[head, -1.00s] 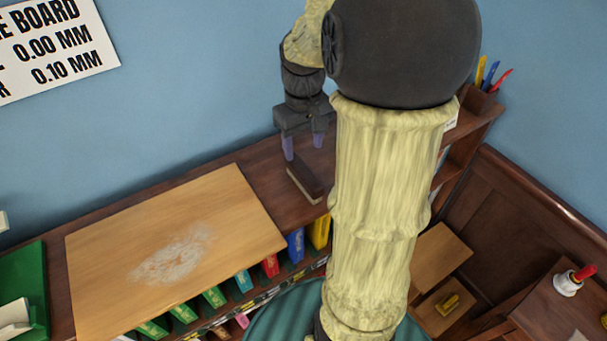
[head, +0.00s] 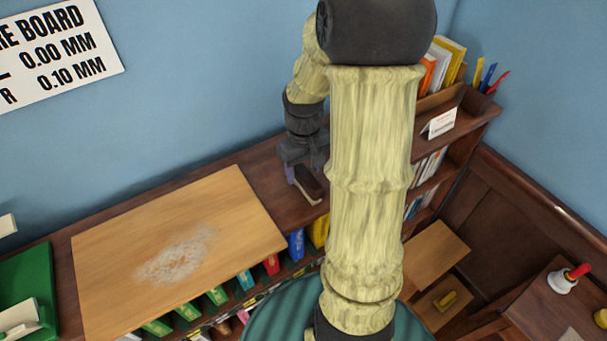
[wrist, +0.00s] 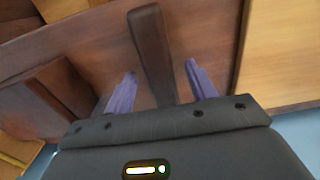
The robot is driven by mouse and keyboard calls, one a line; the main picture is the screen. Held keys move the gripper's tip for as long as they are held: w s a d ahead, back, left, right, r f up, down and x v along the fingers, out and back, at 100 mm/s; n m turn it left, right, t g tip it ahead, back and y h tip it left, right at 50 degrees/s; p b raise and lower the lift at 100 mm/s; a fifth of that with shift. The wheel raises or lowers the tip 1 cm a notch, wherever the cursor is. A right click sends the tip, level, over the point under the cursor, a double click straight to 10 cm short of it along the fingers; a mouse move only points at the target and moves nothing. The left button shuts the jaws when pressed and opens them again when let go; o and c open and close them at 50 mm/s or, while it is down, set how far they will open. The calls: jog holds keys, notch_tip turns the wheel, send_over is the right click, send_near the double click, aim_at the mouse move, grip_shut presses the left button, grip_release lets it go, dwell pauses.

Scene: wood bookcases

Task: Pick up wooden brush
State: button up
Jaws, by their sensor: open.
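The wooden brush (head: 309,184) lies on top of the bookcase, right of the pale board. It has a dark brown wooden back and a pale underside edge. My gripper (head: 304,178) is low over it, pointing down, partly hidden by my arm. In the wrist view the brush (wrist: 152,50) is a long dark bar running between the two purple fingers of my gripper (wrist: 158,80). The fingers are apart, one on each side, with a gap to the brush on both sides.
A pale wooden board (head: 120,230) with a chalky smear covers the bookcase top (head: 262,165) on the left. Colourful books fill the shelf below. A pen holder (head: 477,100) and a small white card (head: 440,122) stand at right. A handbell (head: 566,279) sits on a lower desk.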

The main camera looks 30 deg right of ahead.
jog(key=shift+w+f, duration=0.1)
jog(key=shift+f, duration=0.55)
jog(key=shift+a, duration=0.15)
jog(key=shift+s, duration=0.25)
jog(key=c, duration=1.1)
